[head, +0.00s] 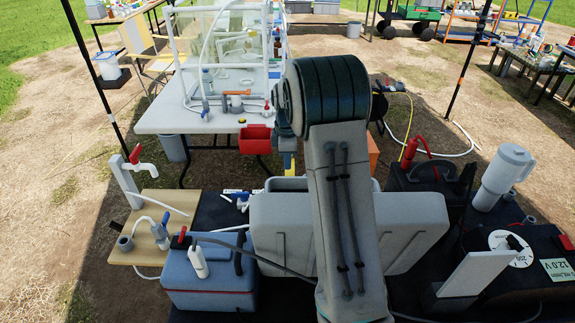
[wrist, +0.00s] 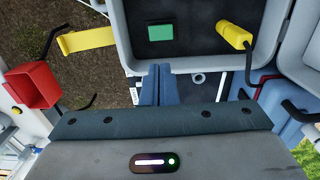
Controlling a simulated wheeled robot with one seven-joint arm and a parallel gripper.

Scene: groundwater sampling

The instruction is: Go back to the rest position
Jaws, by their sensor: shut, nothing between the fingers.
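My arm rises through the middle of the head view and bends over at the top, hiding much of what is behind it. My gripper shows in the wrist view (wrist: 158,84), with its two blue-grey fingers together and nothing between them. The fingers point towards a large grey case (wrist: 123,30). Inside the case lie a green block (wrist: 161,33) and a yellow-handled tool (wrist: 235,35). The grey case also stands in the head view (head: 280,235), partly behind my arm. In the head view I cannot make out the fingertips.
A blue cooler box (head: 208,278) and a wooden board with a red-handled tap (head: 140,166) stand at the left. A red bin (head: 255,139) hangs at the white table (head: 180,118) behind.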

